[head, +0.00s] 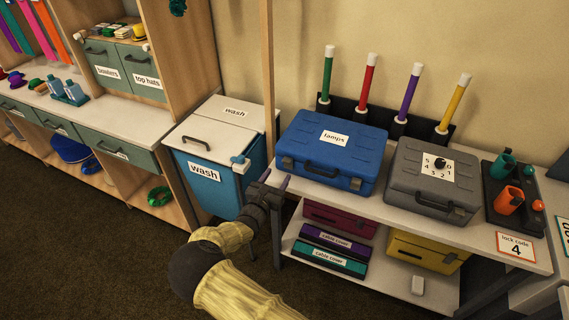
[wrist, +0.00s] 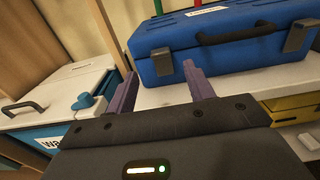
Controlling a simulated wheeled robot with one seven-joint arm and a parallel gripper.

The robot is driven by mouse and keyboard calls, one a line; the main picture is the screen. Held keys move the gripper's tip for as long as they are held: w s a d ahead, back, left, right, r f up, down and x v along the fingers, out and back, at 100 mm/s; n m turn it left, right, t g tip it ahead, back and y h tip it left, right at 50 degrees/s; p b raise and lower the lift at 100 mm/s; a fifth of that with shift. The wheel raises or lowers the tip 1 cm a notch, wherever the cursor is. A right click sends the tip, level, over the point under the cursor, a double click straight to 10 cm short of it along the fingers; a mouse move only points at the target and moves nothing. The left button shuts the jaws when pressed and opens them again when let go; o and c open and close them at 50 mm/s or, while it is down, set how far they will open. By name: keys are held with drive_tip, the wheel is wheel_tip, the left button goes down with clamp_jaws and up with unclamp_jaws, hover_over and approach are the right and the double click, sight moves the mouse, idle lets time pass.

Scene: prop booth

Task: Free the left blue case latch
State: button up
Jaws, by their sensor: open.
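The blue case (head: 332,152) labelled "lamps" lies closed on the white-topped bench. Its left latch (head: 287,162) is a small grey tab on the front face, left of the dark handle (head: 321,169); the right latch (head: 355,184) is its pair. In the wrist view the left latch (wrist: 161,62) shows beyond my fingers, and the right latch (wrist: 298,38) is near the right edge. Whether the latches are fastened is hard to tell. My gripper (head: 275,178) is open and empty, its purple fingers (wrist: 160,82) in front of the case's left end, apart from the latch.
A grey case (head: 432,178) with a number dial stands right of the blue case. Colored batons stand behind. A blue wash bin (head: 205,173) is close to my gripper's left, beside a wooden post (head: 269,80).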

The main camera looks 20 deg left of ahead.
sight(284, 165)
drive_tip(key=w, duration=0.7)
drive_tip(key=shift+d+p, duration=0.25)
drive_tip(key=shift+p, duration=0.05)
drive_tip(key=shift+s, duration=0.1)
drive_tip(key=c, duration=1)
